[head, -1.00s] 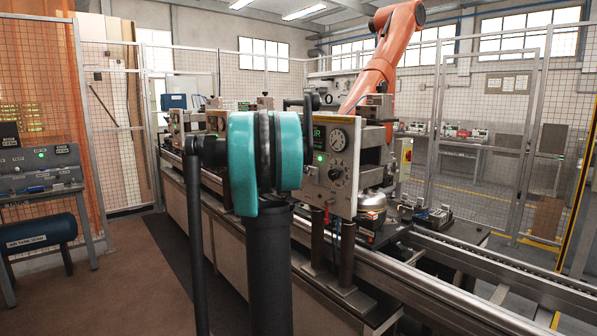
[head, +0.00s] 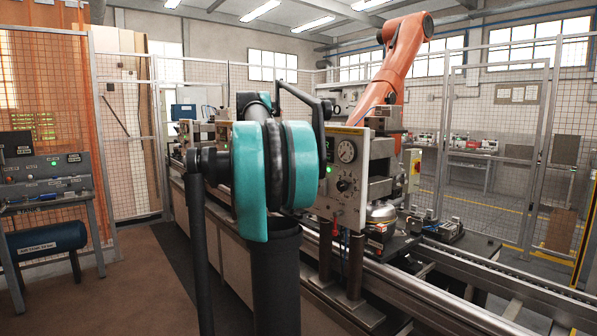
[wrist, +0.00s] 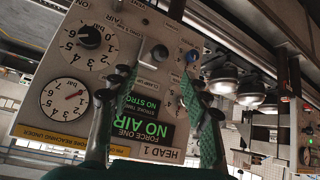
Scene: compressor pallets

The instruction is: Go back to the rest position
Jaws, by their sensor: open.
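My gripper (wrist: 156,78) shows in the wrist view with its two green-padded fingers apart and nothing between them. Behind the fingers is the grey HEAD 1 control panel (wrist: 75,60), upside down in this view, with two dials, a knob and a green-lettered NO AIR display. I cannot tell the exact gap between the fingertips and the panel. In the head view my teal and black arm stands in the middle, in front of the same panel (head: 345,205). The gripper itself cannot be made out there.
A long conveyor line (head: 475,258) runs from the back left to the front right. An orange robot arm (head: 402,55) stands behind it. A bench with a control box (head: 45,180) and a blue air tank (head: 47,240) is at the left. The brown floor between is clear.

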